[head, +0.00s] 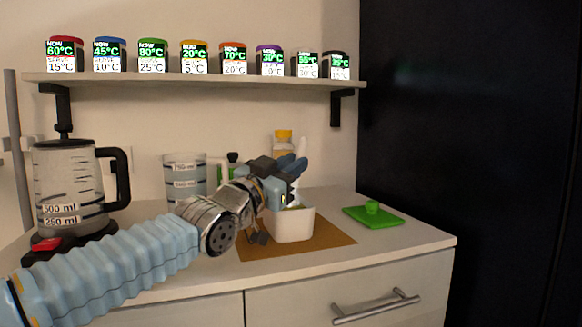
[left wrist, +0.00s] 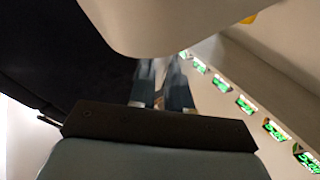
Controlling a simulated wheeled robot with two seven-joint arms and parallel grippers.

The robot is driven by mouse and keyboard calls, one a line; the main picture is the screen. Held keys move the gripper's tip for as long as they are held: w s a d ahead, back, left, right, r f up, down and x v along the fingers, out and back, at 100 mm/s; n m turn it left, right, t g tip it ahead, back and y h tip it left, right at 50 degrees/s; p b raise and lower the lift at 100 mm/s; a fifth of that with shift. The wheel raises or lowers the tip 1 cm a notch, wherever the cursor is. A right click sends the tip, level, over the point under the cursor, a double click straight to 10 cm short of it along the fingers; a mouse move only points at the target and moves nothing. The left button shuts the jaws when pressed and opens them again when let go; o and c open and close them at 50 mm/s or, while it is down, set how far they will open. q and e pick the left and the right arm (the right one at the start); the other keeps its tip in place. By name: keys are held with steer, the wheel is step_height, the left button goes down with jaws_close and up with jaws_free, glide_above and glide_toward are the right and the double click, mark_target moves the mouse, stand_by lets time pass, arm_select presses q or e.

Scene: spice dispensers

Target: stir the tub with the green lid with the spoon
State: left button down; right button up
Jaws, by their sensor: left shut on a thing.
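The tub (head: 292,226) is a white open container standing on a brown mat in the head view, with something yellowish just showing at its rim. Its green lid (head: 373,214) lies apart on the counter to the right. My left gripper (head: 291,164) is above the tub, shut on the white spoon (head: 301,150). The spoon stands tilted, its upper end above the fingers and its lower part toward the tub opening; its tip is hidden. In the left wrist view my fingers (left wrist: 162,85) are close together, and a large pale shape covers the top. My right gripper is not in view.
A kettle (head: 70,185) stands at the left, with a clear measuring jug (head: 184,182) behind my arm. A yellow-capped bottle (head: 283,138) is behind the gripper. Several spice dispensers line the shelf (head: 200,79) above. The mat (head: 333,238) is bare right of the tub.

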arm_select(q)
step_height(320, 180, up, 6)
steer(key=d+p, duration=0.1)
steer(key=p, duration=0.2)
steer(key=shift+s+d+p, duration=0.2)
steer(key=shift+d+p, duration=0.05)
steer(key=shift+p, duration=0.05)
step_height(320, 180, up, 5)
steer(key=p, duration=0.4)
stand_by(0.4)
stand_by(0.8)
